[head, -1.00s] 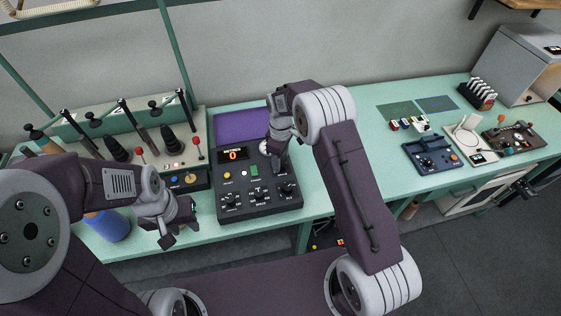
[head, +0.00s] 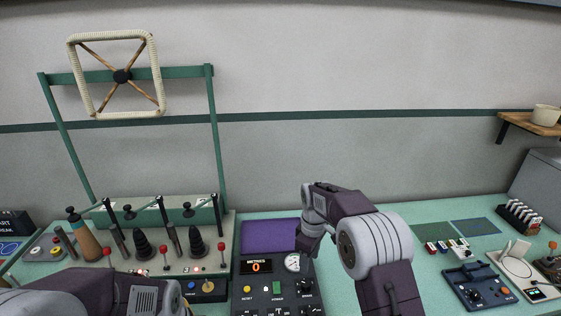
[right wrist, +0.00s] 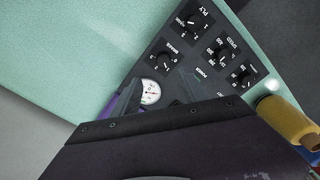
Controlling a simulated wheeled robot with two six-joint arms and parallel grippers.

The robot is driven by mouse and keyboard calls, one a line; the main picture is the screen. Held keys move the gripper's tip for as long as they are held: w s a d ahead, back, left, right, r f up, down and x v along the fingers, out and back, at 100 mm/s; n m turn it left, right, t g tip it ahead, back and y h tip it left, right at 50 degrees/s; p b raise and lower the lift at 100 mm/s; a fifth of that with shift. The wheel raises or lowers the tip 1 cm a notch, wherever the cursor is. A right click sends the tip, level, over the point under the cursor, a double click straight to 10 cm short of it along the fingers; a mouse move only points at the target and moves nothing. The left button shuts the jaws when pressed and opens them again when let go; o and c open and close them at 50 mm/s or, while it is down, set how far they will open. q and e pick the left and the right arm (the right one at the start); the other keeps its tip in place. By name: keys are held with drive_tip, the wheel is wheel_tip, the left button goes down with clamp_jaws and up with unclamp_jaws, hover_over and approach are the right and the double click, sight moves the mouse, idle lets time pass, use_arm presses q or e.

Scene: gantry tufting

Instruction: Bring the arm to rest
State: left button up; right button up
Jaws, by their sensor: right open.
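My right arm reaches over the dark control panel (head: 258,290) in the head view. My right gripper (head: 306,256) is beside the round white gauge (head: 293,263), near the panel's right side, and holds nothing that I can see. The jaws are open, though their tips are partly hidden. In the right wrist view, the panel's knobs (right wrist: 222,52) and the gauge (right wrist: 150,92) show close by. I cannot tell whether the gripper touches the panel. My left arm's links show at the bottom left of the head view; my left gripper is out of the picture.
A tufting stand (head: 150,257) with black cones and red-topped levers is left of the panel. A blue box with knobs (head: 478,287) and a rack (head: 519,216) are at the right.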

drive_tip(key=s+d+r+m, duration=0.1)
drive_tip(key=s+d+r, duration=0.15)
drive_tip(key=s, duration=0.25)
drive_tip(key=s+d+r+m, duration=0.2)
drive_tip(key=s+r, duration=0.1)
drive_tip(key=s, duration=0.2)
drive_tip(key=s+d+f+m+t, duration=0.1)
drive_tip(key=s+f+m, duration=0.6)
drive_tip(key=s, duration=0.6)
drive_tip(key=shift+d+f+m+b, duration=0.15)
drive_tip(key=shift+m+b, duration=0.15)
drive_tip(key=shift+m, duration=0.3)
drive_tip(key=shift+s, duration=0.1)
